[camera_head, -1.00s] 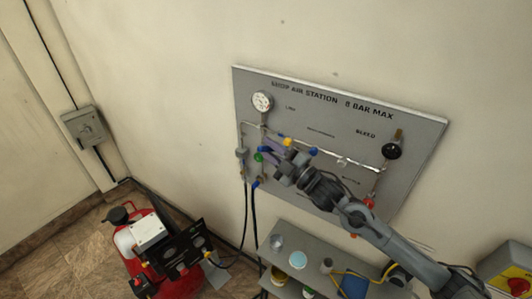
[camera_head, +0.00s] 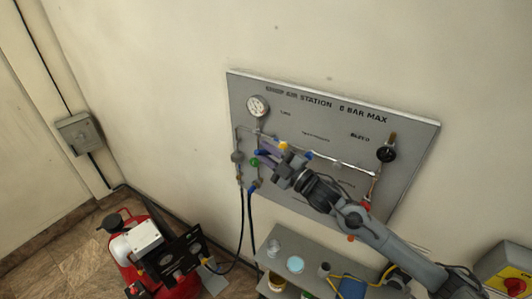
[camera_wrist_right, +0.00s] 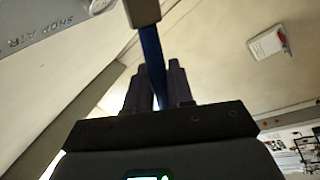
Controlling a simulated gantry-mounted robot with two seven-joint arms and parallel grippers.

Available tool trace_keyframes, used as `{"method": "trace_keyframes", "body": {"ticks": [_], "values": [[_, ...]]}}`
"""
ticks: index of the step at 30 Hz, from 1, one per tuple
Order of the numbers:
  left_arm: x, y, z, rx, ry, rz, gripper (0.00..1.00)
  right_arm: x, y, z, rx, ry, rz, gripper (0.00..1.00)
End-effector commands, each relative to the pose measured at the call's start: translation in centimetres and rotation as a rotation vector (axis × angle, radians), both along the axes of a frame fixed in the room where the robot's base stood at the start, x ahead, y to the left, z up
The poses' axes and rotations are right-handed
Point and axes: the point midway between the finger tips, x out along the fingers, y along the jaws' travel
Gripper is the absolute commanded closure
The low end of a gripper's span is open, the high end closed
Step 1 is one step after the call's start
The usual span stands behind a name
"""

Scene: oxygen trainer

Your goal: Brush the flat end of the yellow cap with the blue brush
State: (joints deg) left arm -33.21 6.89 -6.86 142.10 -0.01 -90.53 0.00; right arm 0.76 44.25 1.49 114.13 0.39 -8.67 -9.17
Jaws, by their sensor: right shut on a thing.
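A small yellow cap (camera_head: 283,146) shows at the pipework on the grey wall panel, just above my right gripper (camera_head: 268,160). Which way its flat end faces is too small to tell. In the right wrist view, my right gripper (camera_wrist_right: 158,85) is shut on the blue handle (camera_wrist_right: 151,58) of the brush. The handle's far end runs into a grey-brown block (camera_wrist_right: 142,12), which may be the brush head; no bristles are clear. In the head view the brush is hard to pick out, and contact with the cap cannot be told. My left gripper is not in view.
The wall panel (camera_head: 335,105) carries a gauge (camera_head: 257,106), a black knob (camera_head: 386,154) and a green fitting (camera_head: 254,162) close to the gripper. A grey shelf (camera_head: 275,242) with small containers stands below.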

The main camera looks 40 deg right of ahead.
Motion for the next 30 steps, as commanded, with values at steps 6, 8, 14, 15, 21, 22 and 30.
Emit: {"method": "trace_keyframes", "body": {"ticks": [6, 8, 14, 15, 21, 22, 30], "values": [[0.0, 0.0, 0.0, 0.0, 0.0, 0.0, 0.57, 0.2, -0.4, 0.0, 0.0, 0.0, 0.0, 1.0], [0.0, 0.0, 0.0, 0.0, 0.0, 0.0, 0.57, 0.2, -0.6, 0.0, -0.001, 0.0, 0.0, 1.0], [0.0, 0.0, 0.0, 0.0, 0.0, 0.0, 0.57, 0.3, -0.9, 0.0, -0.001, 0.0, 0.0, 1.0], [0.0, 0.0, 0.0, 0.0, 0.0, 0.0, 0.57, 0.3, -1.0, 0.0, -0.001, 0.0, 0.0, 1.0], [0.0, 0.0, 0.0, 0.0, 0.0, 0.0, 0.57, 0.7, -0.9, 0.1, 0.001, -0.002, -0.001, 1.0], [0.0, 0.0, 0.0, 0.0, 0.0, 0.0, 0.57, 0.8, -0.8, 0.1, 0.001, -0.001, -0.001, 1.0], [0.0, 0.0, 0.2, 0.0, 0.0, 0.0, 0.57, 1.0, -0.6, 0.0, -0.001, 0.001, -0.002, 1.0]]}}
